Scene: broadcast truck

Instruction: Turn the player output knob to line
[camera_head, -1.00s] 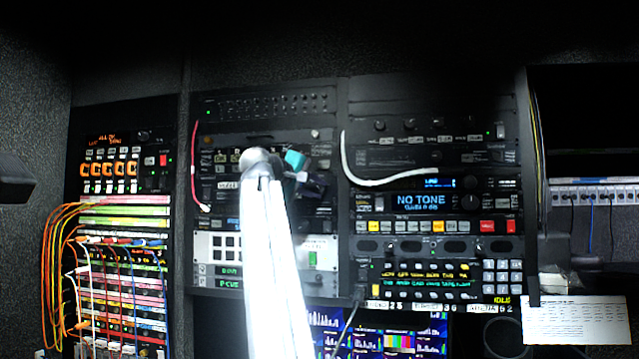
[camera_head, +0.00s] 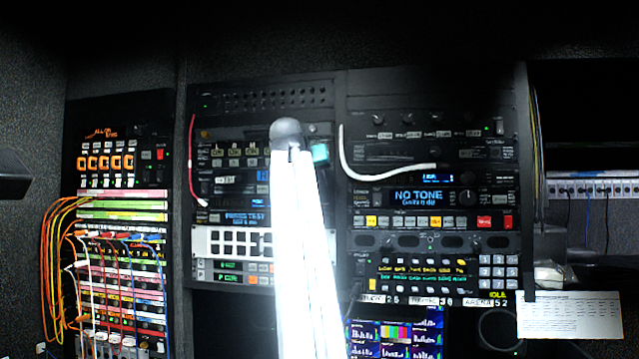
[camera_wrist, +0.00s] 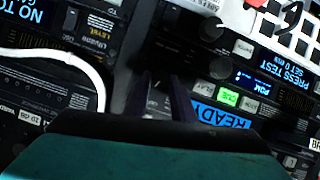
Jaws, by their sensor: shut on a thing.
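In the wrist view, the two dark purple fingers of my gripper (camera_wrist: 162,88) reach to the face of the player, close together. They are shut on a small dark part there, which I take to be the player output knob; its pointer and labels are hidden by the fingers. The player's blue READY display (camera_wrist: 222,117) and lit green CUE button (camera_wrist: 229,98) are beside the fingers. In the head view, my white arm covers the fingers and the knob; only the teal part of my wrist (camera_head: 320,153) shows.
A white cable (camera_wrist: 62,58) loops close to the gripper; it also hangs across the right rack in the head view (camera_head: 352,172). Two black knobs, one (camera_wrist: 220,67) near the PRESS TEST display (camera_wrist: 285,72), are near the fingers. A red cable (camera_head: 191,165) hangs at the left.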

